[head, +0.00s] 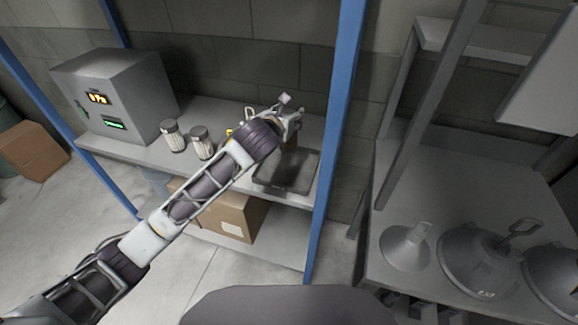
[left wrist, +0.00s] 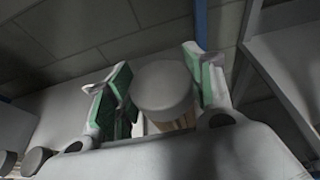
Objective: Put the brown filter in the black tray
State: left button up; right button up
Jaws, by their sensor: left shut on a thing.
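My left gripper (head: 290,116) is above the back part of the black tray (head: 272,182) on the shelf. It is shut on the brown filter (head: 291,142), which shows below the fingers, mostly hidden by the gripper. In the left wrist view the filter's round grey cap (left wrist: 163,86) sits between the green-padded fingers (left wrist: 160,92), with a strip of brown body below it. The filter looks roughly upright. I cannot tell whether its bottom touches the tray. My right gripper is not in view.
Two pale ribbed filters with dark caps (head: 173,136) (head: 202,143) stand left of my arm. A yellow thing (head: 229,132) is partly hidden behind it. A grey box with displays (head: 118,95) stands further left. A blue post (head: 336,120) rises right of the tray. Metal hoods (head: 484,264) lie on the right bench.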

aim_at(291, 145)
pick_arm(q)
jog(key=shift+r, duration=0.1)
jog(key=shift+f, duration=3.1)
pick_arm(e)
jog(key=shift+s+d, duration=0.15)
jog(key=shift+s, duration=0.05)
